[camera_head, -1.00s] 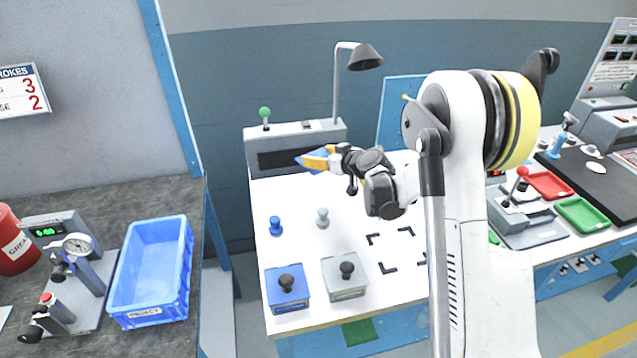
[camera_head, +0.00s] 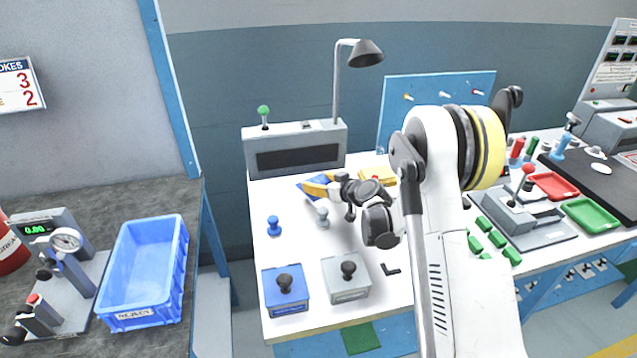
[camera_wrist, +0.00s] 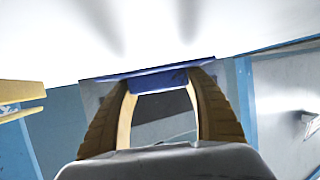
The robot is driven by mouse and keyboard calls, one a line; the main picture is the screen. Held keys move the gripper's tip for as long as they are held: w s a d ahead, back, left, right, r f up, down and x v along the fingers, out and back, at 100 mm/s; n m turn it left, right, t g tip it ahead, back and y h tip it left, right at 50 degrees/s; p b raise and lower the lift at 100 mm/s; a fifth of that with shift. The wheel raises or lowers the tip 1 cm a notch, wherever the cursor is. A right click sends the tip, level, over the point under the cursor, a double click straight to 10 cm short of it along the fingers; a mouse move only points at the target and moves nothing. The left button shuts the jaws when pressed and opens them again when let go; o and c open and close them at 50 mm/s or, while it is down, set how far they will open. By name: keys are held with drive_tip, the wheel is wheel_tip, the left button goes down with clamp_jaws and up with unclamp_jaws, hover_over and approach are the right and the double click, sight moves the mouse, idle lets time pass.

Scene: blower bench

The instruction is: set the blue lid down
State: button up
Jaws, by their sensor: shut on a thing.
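The blue lid (camera_head: 310,188) is in my gripper (camera_head: 320,185) over the left back part of the white bench top, in front of the grey console. In the wrist view the blue lid (camera_wrist: 155,80) lies across the two yellow fingertips (camera_wrist: 163,88). My gripper is shut on it. The fingers hide part of the lid in the head view. I cannot tell whether the lid touches the bench or hangs just above it.
A blue peg (camera_head: 274,225) and a grey peg (camera_head: 322,217) stand nearer on the bench top (camera_head: 300,243). In front are a blue box (camera_head: 286,297) and a grey box (camera_head: 346,285), with black knobs. A grey console (camera_head: 296,152) with a lamp stands behind.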

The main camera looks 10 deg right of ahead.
drive_tip(key=shift+f, duration=0.5)
drive_tip(key=o, duration=1.2)
drive_tip(key=shift+s, duration=0.1)
